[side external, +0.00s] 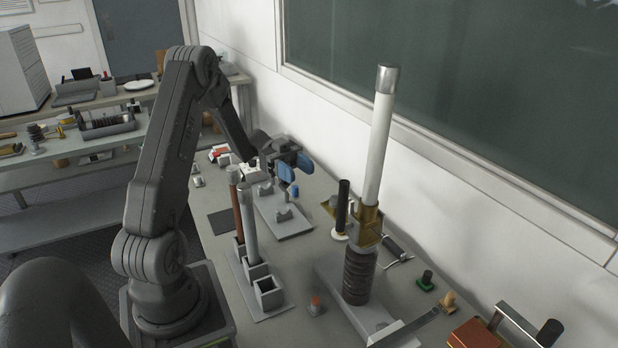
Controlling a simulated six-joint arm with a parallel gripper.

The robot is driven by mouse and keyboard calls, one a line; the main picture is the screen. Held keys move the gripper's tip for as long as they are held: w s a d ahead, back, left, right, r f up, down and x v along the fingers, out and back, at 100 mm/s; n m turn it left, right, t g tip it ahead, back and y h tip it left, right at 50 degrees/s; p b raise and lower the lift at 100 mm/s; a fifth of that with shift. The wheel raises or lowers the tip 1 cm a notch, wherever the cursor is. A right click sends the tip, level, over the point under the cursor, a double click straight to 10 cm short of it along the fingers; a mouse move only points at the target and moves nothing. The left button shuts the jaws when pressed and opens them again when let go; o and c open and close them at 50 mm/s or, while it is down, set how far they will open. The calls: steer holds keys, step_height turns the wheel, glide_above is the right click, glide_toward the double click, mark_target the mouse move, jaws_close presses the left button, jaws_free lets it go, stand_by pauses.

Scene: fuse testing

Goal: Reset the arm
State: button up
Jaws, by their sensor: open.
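My gripper (293,165) with blue finger pads is open and empty. It hangs above the grey plate with small clips (292,224) at the middle of the bench. A rack of square holders (268,289) stands in front of my arm. A brown fuse tube (236,207) and a grey-white fuse tube (249,225) stand upright in it, and the nearest holder is empty. A long white fuse with a metal cap (379,138) stands slightly tilted in a brass clamp on a dark ribbed insulator (358,275).
A black-handled tool (342,205) stands beside the ribbed insulator. Small parts and an orange-brown box (478,334) lie at the bench's near right. A wall with a green board (460,90) borders the bench's right side. Another bench (60,165) stands at the left.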

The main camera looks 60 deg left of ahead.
steer(key=shift+a, duration=0.25)
steer(key=shift+d, duration=0.1)
steer(key=s+d+r+n+t+y, duration=0.1)
steer(key=s+d+r+n+y, duration=0.3)
steer(key=s+d+n+y, duration=0.2)
steer(key=s+d+r+n+t+y, duration=0.1)
steer(key=s+d+r+n+y, duration=0.4)
steer(key=d+n+y, duration=0.4)
steer(key=s+d+y, duration=0.1)
steer(key=d+y, duration=0.1)
steer(key=d, duration=0.3)
steer(key=shift+s+n, duration=0.4)
